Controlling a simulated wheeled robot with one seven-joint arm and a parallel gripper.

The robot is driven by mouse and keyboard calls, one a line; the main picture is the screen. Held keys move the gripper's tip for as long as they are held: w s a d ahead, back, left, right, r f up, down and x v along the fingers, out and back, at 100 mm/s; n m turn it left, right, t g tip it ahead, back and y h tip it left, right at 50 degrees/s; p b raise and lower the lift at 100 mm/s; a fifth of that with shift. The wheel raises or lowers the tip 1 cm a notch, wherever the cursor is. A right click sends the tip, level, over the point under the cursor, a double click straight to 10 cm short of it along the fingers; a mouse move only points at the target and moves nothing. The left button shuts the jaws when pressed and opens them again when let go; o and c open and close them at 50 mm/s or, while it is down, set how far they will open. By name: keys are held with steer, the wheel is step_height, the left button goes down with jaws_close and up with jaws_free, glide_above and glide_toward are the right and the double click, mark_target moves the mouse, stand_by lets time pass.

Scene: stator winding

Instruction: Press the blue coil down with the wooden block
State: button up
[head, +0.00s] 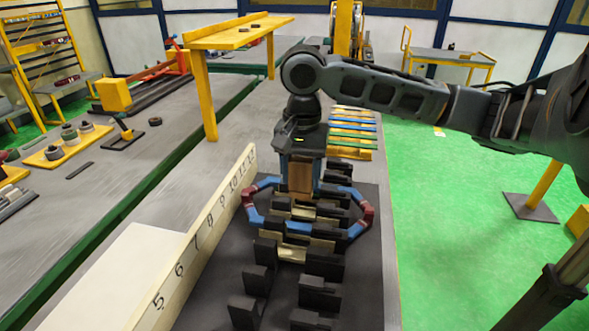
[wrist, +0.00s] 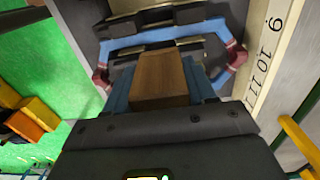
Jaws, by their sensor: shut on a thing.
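My gripper (head: 300,172) points down over the stator and is shut on the wooden block (head: 299,178). The wrist view shows the brown block (wrist: 160,80) between the gripper's blue fingers. The blue coil (head: 298,227) is a loop with dark red bands at both sides, lying across the black slotted stator blocks (head: 322,262). In the wrist view the coil's near-horizontal blue side (wrist: 165,46) runs just beyond the block. The block's lower end is close to the coil's far side; I cannot tell if it touches, as the block and gripper hide that part.
A numbered white board (head: 205,232) stands upright along the stator's left side. Several coloured strips (head: 352,128) lie behind the gripper. A yellow stand (head: 235,34) rises at the back left. Green floor (head: 450,220) is open on the right.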

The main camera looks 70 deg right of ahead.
mark_target(301, 190)
steer(key=shift+f+b, duration=2.5)
steer(key=shift+f, duration=1.75)
steer(key=shift+f, duration=0.65)
step_height(301, 190, up, 6)
steer(key=p, duration=0.5)
steer(key=shift+r+p, duration=0.2)
steer(key=shift+p, duration=0.15)
steer(key=shift+r, duration=2.65)
steer(key=shift+b, duration=0.3)
